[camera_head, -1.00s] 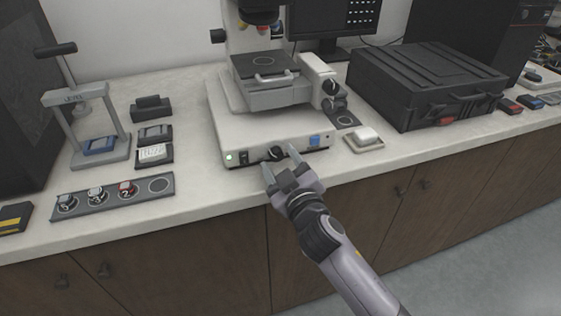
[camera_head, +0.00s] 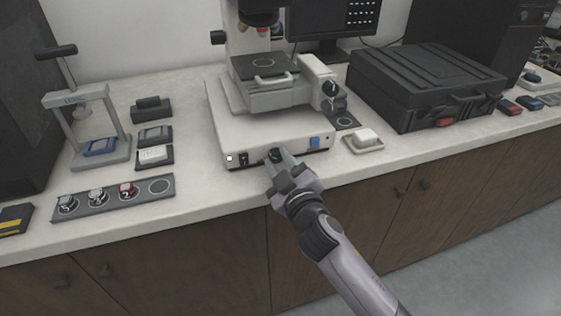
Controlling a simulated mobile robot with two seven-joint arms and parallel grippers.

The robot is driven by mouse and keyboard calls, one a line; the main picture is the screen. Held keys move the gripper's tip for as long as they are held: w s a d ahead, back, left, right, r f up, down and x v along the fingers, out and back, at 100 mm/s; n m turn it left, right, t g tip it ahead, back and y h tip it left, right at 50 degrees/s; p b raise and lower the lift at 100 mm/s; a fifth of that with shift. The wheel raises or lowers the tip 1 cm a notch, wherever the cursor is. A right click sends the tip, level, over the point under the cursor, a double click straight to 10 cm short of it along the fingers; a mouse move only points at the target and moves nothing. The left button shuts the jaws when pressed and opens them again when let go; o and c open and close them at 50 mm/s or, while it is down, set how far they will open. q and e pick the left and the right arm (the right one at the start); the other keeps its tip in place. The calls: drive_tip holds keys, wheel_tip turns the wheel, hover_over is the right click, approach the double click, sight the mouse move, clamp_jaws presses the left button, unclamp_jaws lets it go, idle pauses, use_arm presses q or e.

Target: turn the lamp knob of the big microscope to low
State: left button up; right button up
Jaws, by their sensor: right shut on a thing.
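The big microscope (camera_head: 262,118) stands on the counter, with its white base facing me. The black lamp knob (camera_head: 275,154) is on the base's front face, partly hidden by my fingers. My right gripper (camera_head: 278,158) is at the front face, with its fingers shut on the lamp knob from either side. The knob's pointer and scale are too small and covered to read. A small lit indicator (camera_head: 230,158) and a black switch (camera_head: 244,159) are left of the knob; a blue patch (camera_head: 314,141) is to its right. My left gripper is not in view.
A strip with several sample mounts (camera_head: 140,188) and a hand press (camera_head: 90,120) are on the left. The counter's front edge runs below my gripper.

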drive_tip(key=n, duration=0.2)
drive_tip(key=shift+r+n+p, duration=0.15)
drive_tip(key=shift+n+p, duration=0.15)
drive_tip(key=shift+p, duration=0.1)
drive_tip(key=n+p, duration=0.1)
drive_tip(key=n, duration=0.3)
drive_tip(key=n+p, duration=0.1)
drive_tip(key=n, duration=0.5)
drive_tip(key=shift+p, duration=0.35)
drive_tip(key=o, duration=1.1)
drive_tip(key=shift+c, duration=0.2)
drive_tip(key=shift+f, duration=0.2)
